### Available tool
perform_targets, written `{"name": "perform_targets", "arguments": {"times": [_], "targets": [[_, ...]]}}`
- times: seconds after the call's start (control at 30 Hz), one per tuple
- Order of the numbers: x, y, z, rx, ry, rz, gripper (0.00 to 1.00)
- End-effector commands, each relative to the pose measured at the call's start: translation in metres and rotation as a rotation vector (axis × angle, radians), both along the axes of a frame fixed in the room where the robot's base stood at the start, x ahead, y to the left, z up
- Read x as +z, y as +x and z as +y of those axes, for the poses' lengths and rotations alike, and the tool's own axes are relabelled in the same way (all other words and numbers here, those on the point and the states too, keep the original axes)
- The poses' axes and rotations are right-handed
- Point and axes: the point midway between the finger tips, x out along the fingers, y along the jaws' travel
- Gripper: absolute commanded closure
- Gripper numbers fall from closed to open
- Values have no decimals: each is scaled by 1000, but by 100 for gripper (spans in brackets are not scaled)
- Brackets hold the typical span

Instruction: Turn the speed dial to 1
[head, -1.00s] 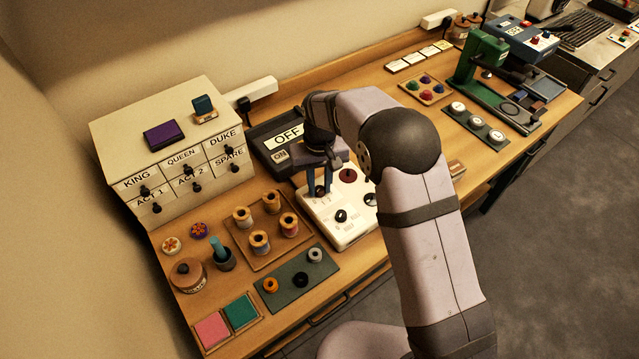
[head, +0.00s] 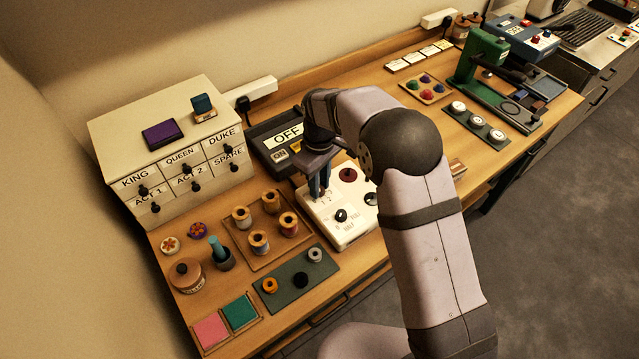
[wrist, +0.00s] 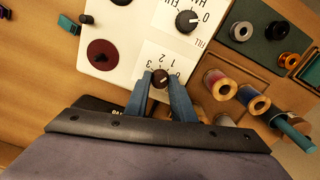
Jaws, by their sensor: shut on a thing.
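The speed dial (wrist: 161,79) is a small dark round knob on the white control panel (head: 337,233), beside printed numbers that include 1 and 2. My gripper (wrist: 161,82) is shut on the dial, with one blue finger on each side of it in the wrist view. In the head view my gripper (head: 319,191) points down at the panel's upper left part, and its fingers hide the dial. I cannot make out which number the dial points to.
A black knob marked FILL (wrist: 187,20) and a dark red round button (wrist: 102,53) sit close by on the same panel. Thread spools (head: 259,243) stand to the left. An OFF sign box (head: 285,139) is just behind.

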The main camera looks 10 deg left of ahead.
Motion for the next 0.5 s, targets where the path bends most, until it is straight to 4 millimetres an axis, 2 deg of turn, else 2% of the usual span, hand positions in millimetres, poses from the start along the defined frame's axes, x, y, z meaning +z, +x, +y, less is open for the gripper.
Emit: {"name": "perform_targets", "arguments": {"times": [0.2, 0.5], "targets": [[1, 1, 1, 95, 2, -3, 100], [1, 1, 1, 134, 3, -4, 100]]}}
